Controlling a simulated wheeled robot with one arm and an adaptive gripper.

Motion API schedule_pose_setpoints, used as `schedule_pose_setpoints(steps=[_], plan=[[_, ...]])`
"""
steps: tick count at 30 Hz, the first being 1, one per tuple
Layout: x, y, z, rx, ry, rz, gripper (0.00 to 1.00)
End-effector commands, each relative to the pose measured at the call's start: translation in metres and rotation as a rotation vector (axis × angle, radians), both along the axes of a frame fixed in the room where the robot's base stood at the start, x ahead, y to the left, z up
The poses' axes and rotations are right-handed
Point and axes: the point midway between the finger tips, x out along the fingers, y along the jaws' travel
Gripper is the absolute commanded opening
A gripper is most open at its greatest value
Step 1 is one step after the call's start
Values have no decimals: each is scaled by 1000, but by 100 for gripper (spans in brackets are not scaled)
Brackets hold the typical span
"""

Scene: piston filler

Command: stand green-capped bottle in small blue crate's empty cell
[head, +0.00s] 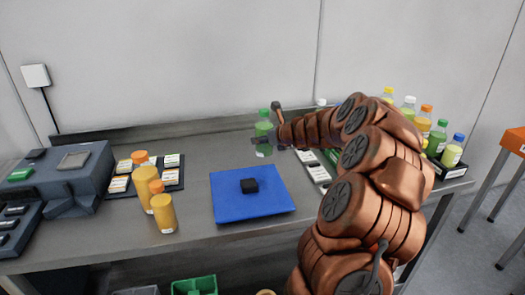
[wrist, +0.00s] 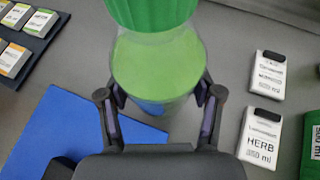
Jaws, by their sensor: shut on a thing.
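The green-capped bottle (head: 264,130) is upright, held above the rear of the steel table behind the blue mat. My gripper (head: 266,141) is shut on it, with my arm reaching in from the right. In the wrist view the green cap and pale green body of the bottle (wrist: 155,62) fill the top middle, and the fingers of my gripper (wrist: 160,105) clasp it on both sides. I cannot make out the small blue crate or its empty cell; my arm covers much of the table's right side.
A blue mat (head: 225,207) with a black block (head: 250,185) lies mid-table. Orange-capped yellow bottles (head: 162,212) stand left of it, near a label tray (head: 176,178) and a grey machine (head: 75,170). Several bottles stand at the right in a dark crate (head: 455,173). White label cards (wrist: 265,75) lie right of my gripper.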

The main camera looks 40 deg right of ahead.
Motion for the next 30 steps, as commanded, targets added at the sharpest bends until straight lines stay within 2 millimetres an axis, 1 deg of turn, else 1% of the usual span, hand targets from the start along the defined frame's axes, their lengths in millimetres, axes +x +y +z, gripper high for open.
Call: schedule_pose_setpoints(steps=[6, 10, 13, 20, 25, 26, 30], plan=[[1, 2, -25, 3, 1, 1, 9], [1, 2, -37, 2, 1, 2, 9], [1, 3, -41, 0, 1, 4, 9], [2, 3, -40, -1, 0, 4, 9], [2, 3, -44, 0, 0, 4, 9], [2, 3, -44, 0, 0, 4, 67], [1, 2, -43, -1, 1, 4, 81]])
